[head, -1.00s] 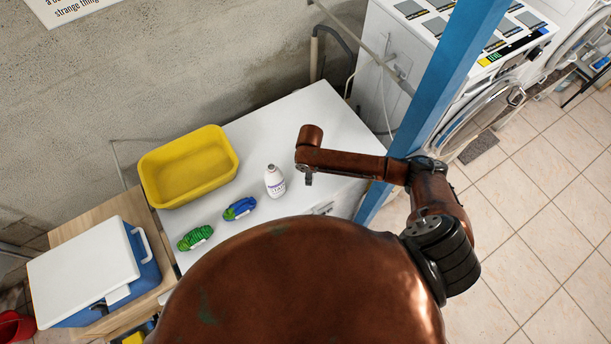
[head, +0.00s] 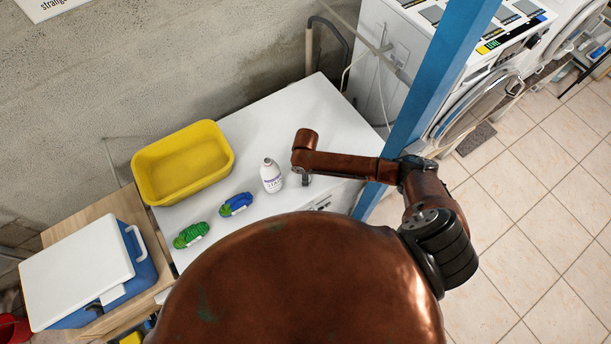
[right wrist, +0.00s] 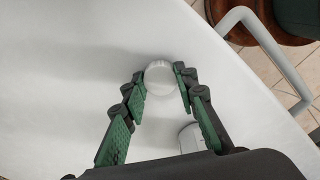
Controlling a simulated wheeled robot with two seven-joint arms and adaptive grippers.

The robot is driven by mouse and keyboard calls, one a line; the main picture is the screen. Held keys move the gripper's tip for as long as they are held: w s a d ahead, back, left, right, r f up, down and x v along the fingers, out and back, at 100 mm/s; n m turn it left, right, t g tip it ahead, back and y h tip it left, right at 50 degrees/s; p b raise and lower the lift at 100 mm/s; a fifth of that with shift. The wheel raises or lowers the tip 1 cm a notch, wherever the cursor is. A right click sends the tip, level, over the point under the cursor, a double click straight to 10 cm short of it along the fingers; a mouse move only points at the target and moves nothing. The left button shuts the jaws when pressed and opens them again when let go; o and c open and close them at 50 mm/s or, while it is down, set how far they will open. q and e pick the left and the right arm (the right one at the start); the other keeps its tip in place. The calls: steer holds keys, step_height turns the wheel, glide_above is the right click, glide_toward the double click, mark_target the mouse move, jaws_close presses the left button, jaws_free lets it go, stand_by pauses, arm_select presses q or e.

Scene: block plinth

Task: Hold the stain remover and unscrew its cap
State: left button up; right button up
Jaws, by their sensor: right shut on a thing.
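The stain remover (head: 271,177) is a white bottle with a printed label, standing upright on the white table top (head: 318,113). My right gripper (head: 306,181) is just right of it in the head view, apart from it. In the right wrist view my right gripper (right wrist: 160,82) is shut on a round white cap (right wrist: 159,75). Lower in that view, a white cylinder that looks like the bottle (right wrist: 188,137) is partly hidden by my gripper. The cap cannot be made out in the head view. My left gripper is not in view.
A yellow tub (head: 184,163) stands on the table left of the bottle. A blue bundle (head: 236,204) and a green bundle (head: 190,235) lie in front of it. A blue cooler (head: 142,262) is at the left, a blue post (head: 432,83) at the right.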

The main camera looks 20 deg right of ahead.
steer(key=shift+f, duration=0.1)
stand_by(0.3)
steer(key=o, duration=1.2)
steer(key=shift+o, duration=0.2)
step_height(320, 180, up, 12)
